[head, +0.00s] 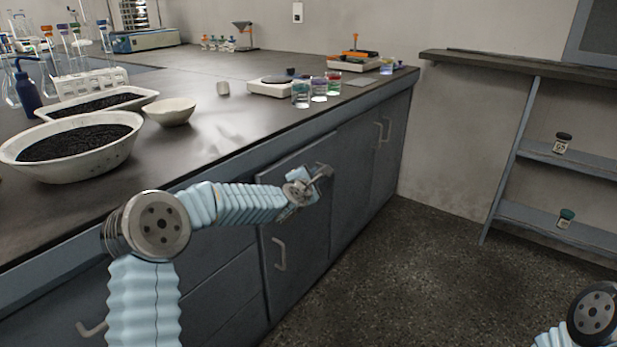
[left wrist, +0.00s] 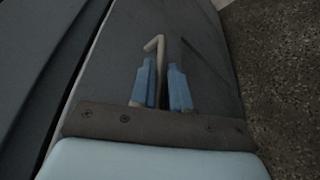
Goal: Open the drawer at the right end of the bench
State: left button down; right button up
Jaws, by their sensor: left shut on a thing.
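My left gripper (head: 318,177) reaches the grey front of the bench and is shut on a pale bar handle. In the left wrist view, its two blue fingers (left wrist: 163,85) stand either side of the handle (left wrist: 154,44), whose bent end shows above them. The handle is on a grey front panel (head: 319,154), which also shows in the left wrist view (left wrist: 118,62). Its upper edge stands out from the bench, but I cannot tell how far it is pulled out. My arm hides part of this panel. My right gripper is out of view; only part of that arm shows at lower right.
Below my gripper is another handle (head: 280,254); two more handles (head: 380,134) are on the fronts farther right. Glass beakers (head: 301,95) and a bowl (head: 172,111) stand on the bench top. The floor (head: 390,275) in front is clear. A shelf unit (head: 560,160) stands right.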

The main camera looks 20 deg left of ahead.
pick_arm(q)
jog(key=s+d+b, duration=0.1)
jog(key=s+d, duration=0.3)
jog(key=d, duration=0.7)
jog(key=s+d+b, duration=0.1)
jog(key=s+d, duration=0.3)
jog(key=d, duration=0.7)
jog(key=s+d+b, duration=0.1)
jog(key=s+d, duration=0.3)
jog(key=d, duration=0.8)
jog(key=shift+s+f+b, duration=0.15)
jog(key=shift+s+b, duration=0.05)
jog(key=shift+b, duration=0.15)
jog(key=c, duration=1.2)
grip_release()
jog(key=v, duration=1.4)
jog(key=shift+w+a, duration=0.1)
